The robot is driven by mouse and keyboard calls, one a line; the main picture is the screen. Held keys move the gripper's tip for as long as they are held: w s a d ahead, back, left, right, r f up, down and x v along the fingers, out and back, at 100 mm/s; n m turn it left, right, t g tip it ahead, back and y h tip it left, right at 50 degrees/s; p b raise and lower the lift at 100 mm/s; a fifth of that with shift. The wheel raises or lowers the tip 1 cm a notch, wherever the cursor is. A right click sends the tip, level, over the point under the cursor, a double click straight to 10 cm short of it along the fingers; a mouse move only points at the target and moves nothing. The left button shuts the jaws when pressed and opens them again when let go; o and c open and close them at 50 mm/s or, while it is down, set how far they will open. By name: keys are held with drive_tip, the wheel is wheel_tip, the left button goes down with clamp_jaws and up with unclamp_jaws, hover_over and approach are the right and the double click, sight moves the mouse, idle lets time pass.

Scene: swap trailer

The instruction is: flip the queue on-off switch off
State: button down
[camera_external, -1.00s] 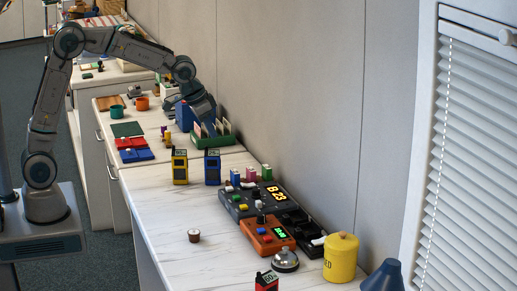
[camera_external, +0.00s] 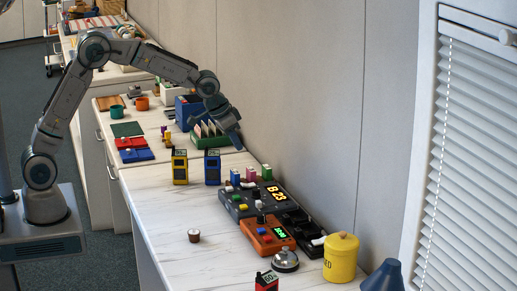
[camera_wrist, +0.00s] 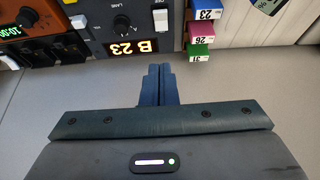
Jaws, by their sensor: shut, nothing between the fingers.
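The dark queue console (camera_external: 232,208) with a lit B 23 display sits on the counter. In the wrist view the console (camera_wrist: 97,42) shows upside down at the top, with a round LANE knob (camera_wrist: 122,22). A white switch (camera_wrist: 160,20) stands by a partly cut-off OFF label; its position is hard to tell. My gripper (camera_external: 239,148) is shut and empty, above the counter near the wall, beyond the console. In the wrist view my gripper (camera_wrist: 159,68) has its fingers together, just short of the console and apart from the switch.
Blue, pink and green numbered blocks (camera_wrist: 200,30) stand beside the console, close to my fingers. An orange device (camera_external: 258,234), a bell (camera_external: 285,262) and a yellow canister (camera_external: 341,260) stand nearer the camera. The wall (camera_external: 300,120) runs along the back. The counter's front left is mostly clear.

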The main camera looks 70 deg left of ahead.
hover_over(246, 185)
drive_tip(key=f, duration=0.7)
drive_tip(key=shift+w+a+f+p, duration=0.15)
drive_tip(key=shift+w+f+p, duration=0.1)
drive_tip(key=shift+f+p, duration=0.1)
drive_tip(key=shift+s+f, duration=0.25)
drive_tip(key=shift+f, duration=0.35)
drive_tip(key=shift+s+f, duration=0.2)
drive_tip(key=shift+f, duration=0.35)
drive_tip(key=shift+s+f, duration=0.25)
drive_tip(key=shift+f, duration=0.4)
drive_tip(key=f+b, duration=0.1)
drive_tip(key=b, duration=0.2)
drive_tip(key=shift+s+f+t, duration=0.1)
drive_tip(key=shift+s+t, duration=0.05)
drive_tip(key=shift+t, duration=0.15)
drive_tip(key=shift+r, duration=0.3)
drive_tip(key=shift+p, duration=0.3)
drive_tip(key=shift+w+r, duration=0.3)
drive_tip(key=shift+w, duration=0.45)
